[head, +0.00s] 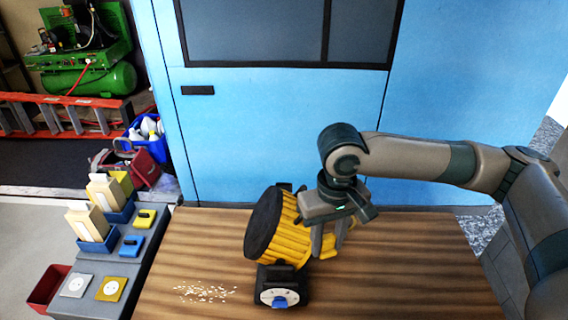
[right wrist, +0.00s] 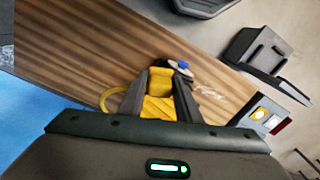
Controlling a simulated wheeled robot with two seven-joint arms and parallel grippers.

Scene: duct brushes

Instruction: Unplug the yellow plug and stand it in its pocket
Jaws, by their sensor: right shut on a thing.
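A ribbed yellow drum with a black end (head: 275,230) stands tilted on the wooden table, above a black base with a white dial and blue knob (head: 280,298). My right gripper (head: 328,243) is just right of the drum, its fingers pointing down, shut on a yellow part. In the right wrist view the yellow part (right wrist: 160,82) shows between the fingers, with the blue knob (right wrist: 181,66) beyond. I cannot tell whether this part is the yellow plug or belongs to the drum. My left gripper is not in view.
A grey bench at the left holds yellow (head: 145,218) and blue (head: 131,246) plates with black parts, a white socket plate (head: 75,286), a yellow socket plate (head: 111,289) and beige boxes in blue holders. White scraps (head: 205,293) lie on the table (head: 400,285). Its right side is clear.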

